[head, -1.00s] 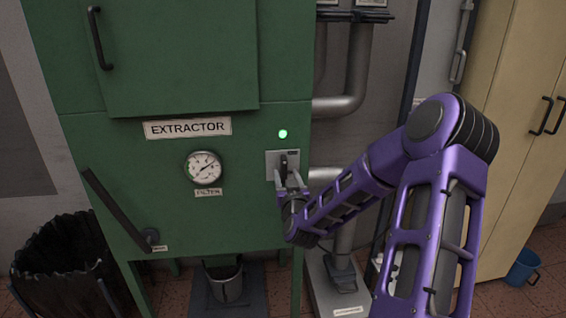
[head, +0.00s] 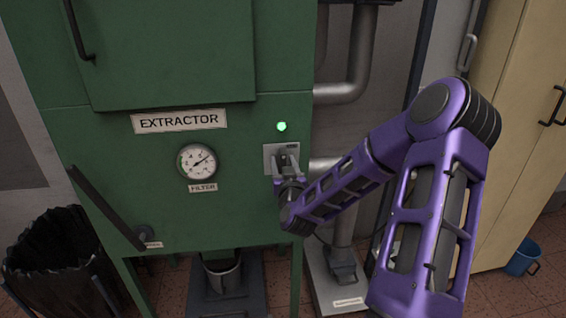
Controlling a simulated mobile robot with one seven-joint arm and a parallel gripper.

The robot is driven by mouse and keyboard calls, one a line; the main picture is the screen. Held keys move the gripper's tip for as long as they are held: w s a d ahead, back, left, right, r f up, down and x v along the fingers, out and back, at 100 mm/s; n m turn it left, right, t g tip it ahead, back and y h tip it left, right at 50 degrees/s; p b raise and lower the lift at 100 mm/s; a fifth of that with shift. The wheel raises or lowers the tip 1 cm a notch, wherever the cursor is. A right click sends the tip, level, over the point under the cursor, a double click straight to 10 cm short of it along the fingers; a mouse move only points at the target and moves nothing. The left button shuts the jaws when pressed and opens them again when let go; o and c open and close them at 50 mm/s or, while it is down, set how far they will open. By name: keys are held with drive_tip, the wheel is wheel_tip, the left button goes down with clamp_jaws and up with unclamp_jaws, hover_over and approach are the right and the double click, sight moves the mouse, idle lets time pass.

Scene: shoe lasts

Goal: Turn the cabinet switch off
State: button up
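The green extractor cabinet (head: 120,165) fills the left and middle of the head view. Its switch plate (head: 270,150) is a grey square on the right side of the front, below a lit green lamp (head: 281,126). The dark switch handle on the plate is mostly hidden behind my gripper. My gripper (head: 286,165) is in front of the plate, with its fingertips at or very near the handle. I cannot tell whether the fingers touch or grip it.
A pressure gauge (head: 197,162) and a long dark lever (head: 106,208) are on the cabinet front. A black bin (head: 60,265) stands at lower left. Grey pipes (head: 345,90) run right of the cabinet. A beige locker (head: 520,130) and a blue bucket (head: 522,260) are at right.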

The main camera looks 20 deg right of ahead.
clamp_jaws()
drive_tip(key=shift+m, duration=0.3)
drive_tip(key=m+b, duration=0.2)
drive_tip(key=m, duration=0.1)
drive_tip(key=shift+d+m, duration=0.15)
drive_tip(key=shift+m, duration=0.25)
drive_tip(key=m+b, duration=0.1)
drive_tip(key=m, duration=0.3)
drive_tip(key=shift+d+f, duration=0.1)
drive_tip(key=shift+d, duration=0.05)
drive_tip(key=m+b, duration=0.1)
drive_tip(key=m, duration=0.4)
drive_tip(key=shift+d+f+b, duration=0.1)
drive_tip(key=shift+b, duration=0.2)
drive_tip(key=shift+f+m, duration=0.1)
drive_tip(key=shift+m, duration=2.2)
